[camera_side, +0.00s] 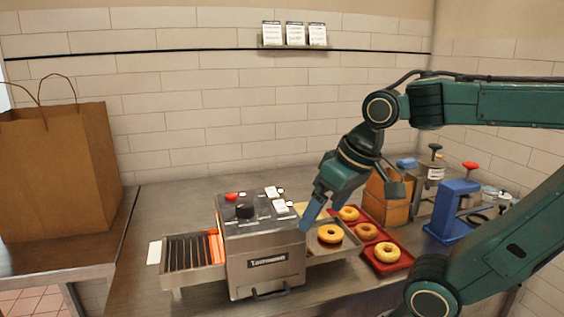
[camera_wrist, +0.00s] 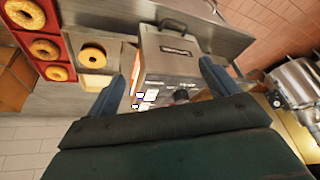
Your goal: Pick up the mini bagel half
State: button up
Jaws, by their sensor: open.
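A golden bagel piece (camera_side: 330,233) with a central hole lies flat on the metal tray at the right side of the toaster; it also shows in the wrist view (camera_wrist: 93,56). Several more bagel pieces lie in the red tray (camera_side: 404,262) to its right, one of them at the front (camera_side: 387,252). I cannot tell by size which one is the mini half. My gripper (camera_side: 309,214) is open and empty, close to the toaster's upper right edge, left of and above the bagel on the metal tray. In the wrist view its two blue fingers (camera_wrist: 165,86) stand apart with the toaster beyond them.
The steel toaster (camera_side: 262,271) stands at the middle, with knobs on top and a slatted tray (camera_side: 189,252) on its left. A blue stand (camera_side: 453,212) and a brown box (camera_side: 389,197) are at the right. A paper bag (camera_side: 62,165) is at far left. The back-left counter is clear.

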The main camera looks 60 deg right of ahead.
jog(key=w+d+m+g, duration=0.3)
jog(key=w+d+m, duration=0.2)
jog(key=d+m, duration=0.4)
jog(key=m+g+y, duration=0.2)
jog(key=m, duration=0.5)
send_over(333, 230)
jog(key=shift+f, duration=5.75)
jog(key=shift+f, duration=0.1)
jog(key=shift+w+a+f, duration=0.1)
jog(key=shift+a+f, duration=0.15)
jog(key=shift+f, duration=1)
jog(key=shift+a+f, duration=0.2)
jog(key=shift+f, duration=1)
jog(key=c, duration=1)
